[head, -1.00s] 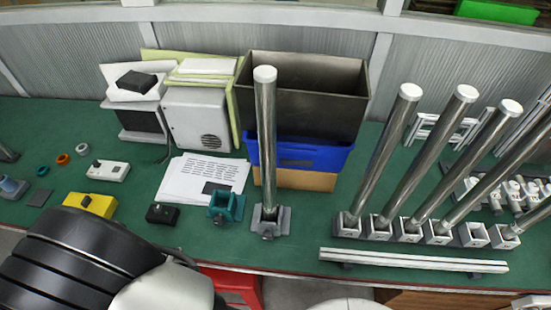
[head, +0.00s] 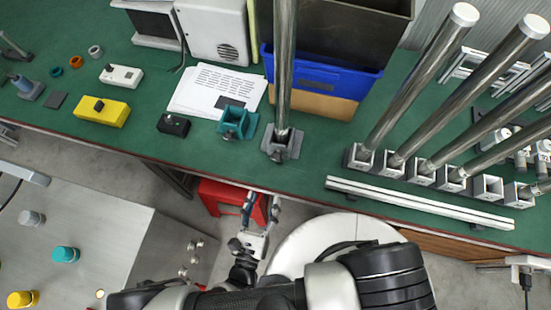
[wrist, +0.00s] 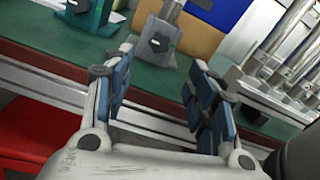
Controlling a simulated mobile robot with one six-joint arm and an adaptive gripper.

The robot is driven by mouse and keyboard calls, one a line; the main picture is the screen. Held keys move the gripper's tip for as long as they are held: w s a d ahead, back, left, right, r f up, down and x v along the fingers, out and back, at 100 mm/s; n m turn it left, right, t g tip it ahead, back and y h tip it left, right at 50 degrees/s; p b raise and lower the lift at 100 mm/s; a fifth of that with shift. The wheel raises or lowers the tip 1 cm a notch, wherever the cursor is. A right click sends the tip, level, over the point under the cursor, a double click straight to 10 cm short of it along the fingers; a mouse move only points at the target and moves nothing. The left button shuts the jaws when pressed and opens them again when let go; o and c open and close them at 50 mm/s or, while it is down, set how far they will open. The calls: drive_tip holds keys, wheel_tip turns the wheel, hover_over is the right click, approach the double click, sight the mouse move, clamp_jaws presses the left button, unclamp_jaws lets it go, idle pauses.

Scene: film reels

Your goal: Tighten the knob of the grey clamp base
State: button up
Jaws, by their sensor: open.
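The grey clamp base (head: 282,144) stands near the front edge of the green table, with a tall metal post (head: 284,70) upright in it. In the wrist view the grey clamp base (wrist: 156,45) is at the top centre, with a dark knob on its front face. My gripper (head: 262,207) is open and empty, below and in front of the table edge, a little left of the base. In the wrist view its blue-padded fingers (wrist: 160,88) are spread, with the base beyond and between them, not touched.
A teal clamp base (head: 233,122) stands just left of the grey one. A row of posts in bases and a white rail (head: 420,204) lie to the right. A blue bin (head: 325,80) is behind. A red stool (head: 222,195) is below the table edge.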

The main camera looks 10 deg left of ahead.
sight(276, 160)
drive_tip(key=w, duration=0.4)
drive_tip(key=w+b, duration=0.1)
drive_tip(key=w, duration=0.4)
drive_tip(key=w+d, duration=0.1)
drive_tip(key=w, duration=0.4)
drive_tip(key=shift+s, duration=0.1)
drive_tip(key=c, duration=1.1)
